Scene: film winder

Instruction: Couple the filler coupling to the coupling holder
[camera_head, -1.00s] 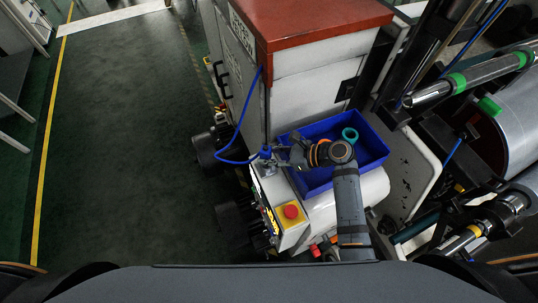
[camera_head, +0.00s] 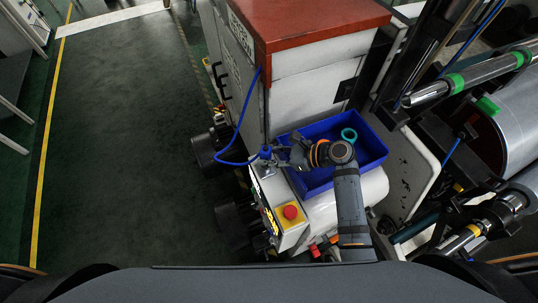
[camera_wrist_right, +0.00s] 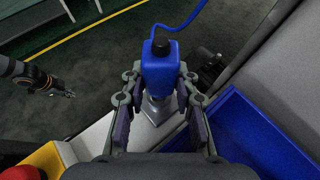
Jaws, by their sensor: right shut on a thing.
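The blue filler coupling (camera_head: 265,153) is at the front left corner of the white machine, with a blue hose on it. In the right wrist view the coupling (camera_wrist_right: 160,66) is a blue block with a black top fitting. My right gripper (camera_head: 279,156) is shut on it; the fingers (camera_wrist_right: 160,108) lie along both sides. A silvery metal piece (camera_wrist_right: 157,107), apparently the coupling holder, shows below the coupling. Whether they touch is hidden. My left gripper (camera_wrist_right: 66,93) appears small at the left of the wrist view, empty, away from the coupling.
A blue bin (camera_head: 374,147) with a teal ring (camera_head: 349,134) lies beside my right arm. A yellow box with a red button (camera_head: 291,212) is in front. The blue hose (camera_head: 235,128) loops up the cabinet (camera_head: 310,100). The floor at left is clear.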

